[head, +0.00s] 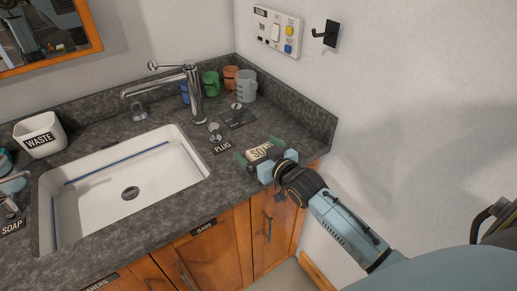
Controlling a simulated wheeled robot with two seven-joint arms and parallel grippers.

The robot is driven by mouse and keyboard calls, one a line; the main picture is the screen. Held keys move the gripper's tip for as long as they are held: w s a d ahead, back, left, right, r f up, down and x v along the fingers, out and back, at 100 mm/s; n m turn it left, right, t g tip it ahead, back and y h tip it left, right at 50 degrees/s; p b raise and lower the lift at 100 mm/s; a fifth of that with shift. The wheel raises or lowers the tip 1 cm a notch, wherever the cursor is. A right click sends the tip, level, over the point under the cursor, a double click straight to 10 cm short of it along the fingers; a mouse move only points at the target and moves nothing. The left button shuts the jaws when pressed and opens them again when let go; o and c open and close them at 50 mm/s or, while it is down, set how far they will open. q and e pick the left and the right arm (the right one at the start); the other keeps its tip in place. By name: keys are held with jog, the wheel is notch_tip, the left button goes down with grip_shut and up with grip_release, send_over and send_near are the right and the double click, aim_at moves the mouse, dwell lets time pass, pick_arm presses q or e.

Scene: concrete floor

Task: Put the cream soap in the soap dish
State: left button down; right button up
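The cream soap (259,153), with dark lettering on top, is at the front right of the counter in the head view. My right gripper (260,153) is around it, with one finger to its left and one to its right. The picture is too small to show whether the fingers press on it, or whether the soap is clear of the counter. A SOAP label (12,228) lies at the far left of the counter. A small metallic object (8,203) is behind it, cut by the picture edge; I cannot tell whether it is the soap dish.
A white sink (104,208) with a chrome tap (193,92) lies between the soap and the label. Several coloured mugs (211,84) stand behind the tap. A white waste bin (40,135) is at the back left. A wall (400,110) closes the right side.

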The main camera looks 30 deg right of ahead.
jog(key=shift+r, duration=0.25)
jog(key=s+d+r+p, duration=0.1)
jog(key=s+r, duration=0.1)
jog(key=s, duration=1)
jog(key=shift+r, duration=0.3)
jog(key=s+f+g+h, duration=0.1)
jog(key=s+f+g, duration=0.35)
jog(key=f, duration=1.15)
jog(key=s+f+g, duration=0.3)
jog(key=s+f, duration=0.3)
jog(key=f, duration=0.9)
jog(key=s+a+f+g, duration=0.1)
jog(key=s+f+g, duration=0.1)
jog(key=s+f, duration=0.3)
jog(key=s+a+f+n+g, duration=0.1)
jog(key=s+f, duration=0.5)
jog(key=s, duration=0.6)
jog(key=s+a+f+g, duration=0.3)
jog(key=s+f, duration=0.3)
jog(key=s, duration=0.3)
jog(key=shift+n+g, duration=0.3)
jog(key=shift+g, duration=0.55)
